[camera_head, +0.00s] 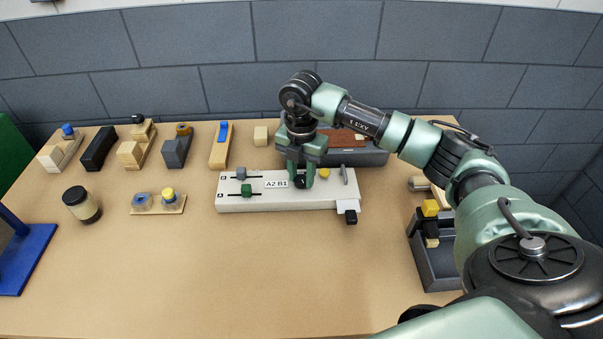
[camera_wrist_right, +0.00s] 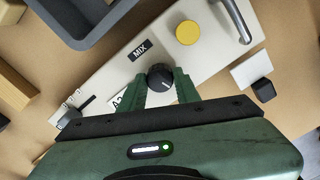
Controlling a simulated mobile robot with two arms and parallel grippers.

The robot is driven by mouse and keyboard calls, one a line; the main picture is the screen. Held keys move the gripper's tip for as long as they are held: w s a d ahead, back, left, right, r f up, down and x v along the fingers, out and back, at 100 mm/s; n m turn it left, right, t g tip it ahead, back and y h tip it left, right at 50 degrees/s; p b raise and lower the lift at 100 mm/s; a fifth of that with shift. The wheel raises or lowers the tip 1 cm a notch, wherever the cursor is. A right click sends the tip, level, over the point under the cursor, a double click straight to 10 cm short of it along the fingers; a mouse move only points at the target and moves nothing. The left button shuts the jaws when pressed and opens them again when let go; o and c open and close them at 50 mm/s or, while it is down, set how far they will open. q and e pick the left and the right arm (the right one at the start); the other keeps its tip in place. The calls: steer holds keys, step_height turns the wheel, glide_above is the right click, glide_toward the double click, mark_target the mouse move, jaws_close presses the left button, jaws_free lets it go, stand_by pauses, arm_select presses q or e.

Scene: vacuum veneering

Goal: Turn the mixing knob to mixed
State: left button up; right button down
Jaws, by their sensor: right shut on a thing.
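The mixing knob (camera_wrist_right: 160,77) is a black round dial with a white pointer line. It sits on a white panel (camera_head: 240,204) beside a label reading MIX (camera_wrist_right: 140,49). In the head view the knob (camera_head: 300,181) is partly hidden by my right gripper (camera_head: 302,174). My right gripper, with green fingers (camera_wrist_right: 160,88), points down and is shut on the knob, one finger on each side. The panel also bears a label reading A2 B1 (camera_head: 277,184). My left gripper is not in view.
A grey bin (camera_head: 434,270) is at right. The table's front is clear.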

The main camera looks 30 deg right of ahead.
mark_target(302, 179)
steer(key=shift+w+r+m, duration=0.1)
steer(key=shift+r+m, duration=0.05)
steer(key=shift+m, duration=1.05)
steer(key=shift+d, duration=0.1)
steer(key=c, duration=1)
jaws_free()
step_height(302, 179, up, 8)
steer(key=shift+f+b, duration=0.15)
steer(key=shift+b, duration=0.35)
